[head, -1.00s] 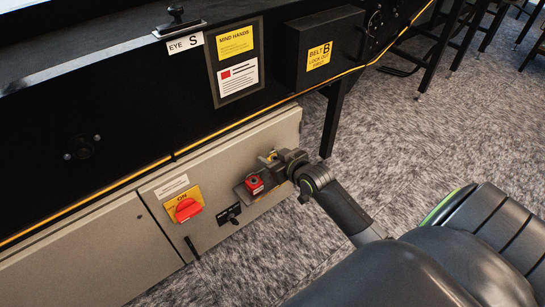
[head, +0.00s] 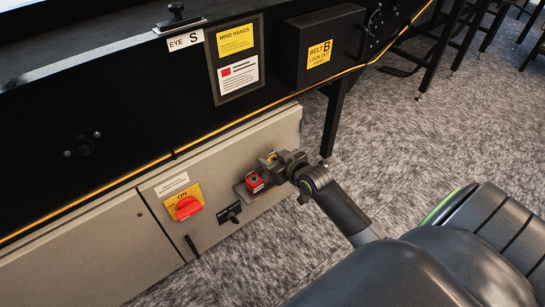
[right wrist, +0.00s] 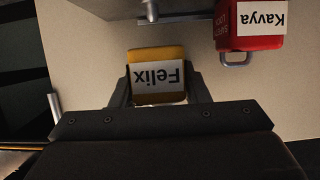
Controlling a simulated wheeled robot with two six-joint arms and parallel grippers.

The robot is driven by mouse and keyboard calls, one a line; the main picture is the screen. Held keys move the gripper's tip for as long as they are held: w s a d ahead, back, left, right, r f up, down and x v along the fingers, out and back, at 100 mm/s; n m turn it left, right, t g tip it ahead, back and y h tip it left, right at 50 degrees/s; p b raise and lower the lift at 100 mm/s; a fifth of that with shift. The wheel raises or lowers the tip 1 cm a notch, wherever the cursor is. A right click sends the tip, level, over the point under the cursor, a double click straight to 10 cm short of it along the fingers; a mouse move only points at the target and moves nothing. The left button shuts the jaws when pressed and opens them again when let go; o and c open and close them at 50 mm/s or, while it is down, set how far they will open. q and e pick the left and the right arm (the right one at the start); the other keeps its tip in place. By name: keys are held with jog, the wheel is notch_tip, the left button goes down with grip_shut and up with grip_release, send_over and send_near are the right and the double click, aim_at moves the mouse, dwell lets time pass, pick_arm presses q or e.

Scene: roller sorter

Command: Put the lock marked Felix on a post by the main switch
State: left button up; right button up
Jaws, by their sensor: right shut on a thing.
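The yellow lock marked Felix (right wrist: 157,76) is between the fingers of my right gripper (right wrist: 158,92); its label is upside down in the right wrist view. In the head view the right gripper (head: 272,160) is shut on this lock at the grey cabinet front, right of the main switch (head: 187,207), a red knob on a yellow plate marked ON. A red lock marked Kavya (right wrist: 251,27) hangs beside the yellow one; it also shows in the head view (head: 255,183). A grey metal post (right wrist: 150,10) shows above the Felix lock. Whether its shackle touches a post is hidden. My left gripper is out of view.
A small black switch (head: 231,213) sits between the main switch and the red lock. A black handle (head: 192,247) is below the main switch. A black box marked Belt B (head: 320,55) juts out above right.

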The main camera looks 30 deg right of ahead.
jog(key=shift+w+f, duration=0.1)
jog(key=shift+f, duration=0.35)
jog(key=shift+f+b, duration=0.55)
jog(key=shift+f, duration=0.2)
jog(key=shift+f, duration=0.3)
jog(key=o, duration=1.1)
